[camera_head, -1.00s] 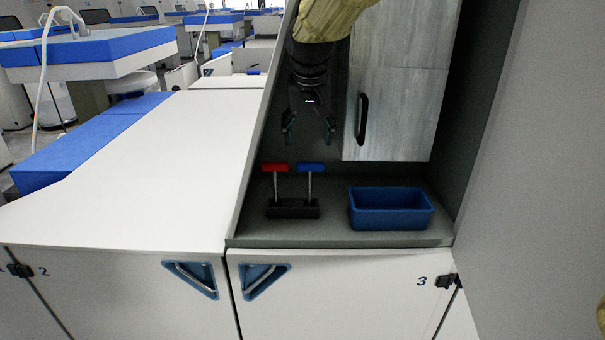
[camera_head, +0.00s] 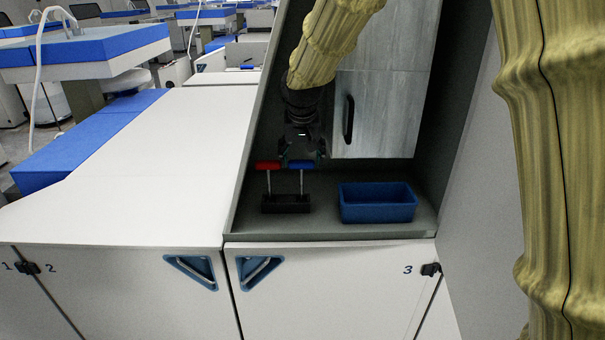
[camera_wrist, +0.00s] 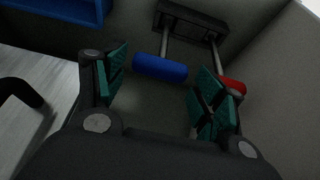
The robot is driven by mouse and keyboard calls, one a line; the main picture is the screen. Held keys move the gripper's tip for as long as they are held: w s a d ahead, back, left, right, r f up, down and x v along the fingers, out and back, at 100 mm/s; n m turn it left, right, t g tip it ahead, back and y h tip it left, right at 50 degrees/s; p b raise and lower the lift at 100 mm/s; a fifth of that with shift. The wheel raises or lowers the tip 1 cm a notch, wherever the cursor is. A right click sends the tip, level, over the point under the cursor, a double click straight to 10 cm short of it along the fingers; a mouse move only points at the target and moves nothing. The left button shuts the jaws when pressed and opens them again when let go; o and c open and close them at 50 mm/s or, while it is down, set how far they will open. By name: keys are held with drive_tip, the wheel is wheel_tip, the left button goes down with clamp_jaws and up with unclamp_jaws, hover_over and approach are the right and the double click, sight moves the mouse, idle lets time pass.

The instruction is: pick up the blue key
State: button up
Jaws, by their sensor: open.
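The blue key (camera_head: 301,164) has a blue crossbar handle on a thin metal shaft and stands upright in a black holder (camera_head: 286,204). The red key (camera_head: 268,165) stands beside it, to its left, in the same holder. In the wrist view the blue key (camera_wrist: 160,68) lies across the gap between the fingertips, a little beyond them. The red key (camera_wrist: 232,86) is partly hidden behind the right finger there. I cannot tell whether the fingers touch either key.
A blue bin (camera_head: 378,204) sits right of the holder on the grey recess floor. A grey cabinet door with a black handle (camera_head: 348,119) is above and right. A dark side wall bounds the recess. The white counter (camera_head: 150,170) on the left is clear.

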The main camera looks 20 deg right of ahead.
drive_tip(key=shift+w+f, duration=0.8)
drive_tip(key=shift+f, duration=0.2)
drive_tip(key=shift+s+d+f+p, duration=0.1)
drive_tip(key=shift+f+p, duration=0.05)
drive_tip(key=shift+p, duration=0.15)
drive_tip(key=shift+s, duration=0.3)
drive_tip(key=shift+w, duration=0.2)
drive_tip(key=shift+c, duration=0.4)
drive_tip(key=shift+w+f, duration=0.1)
drive_tip(key=c, duration=1.1)
drive_tip(key=shift+c, duration=0.2)
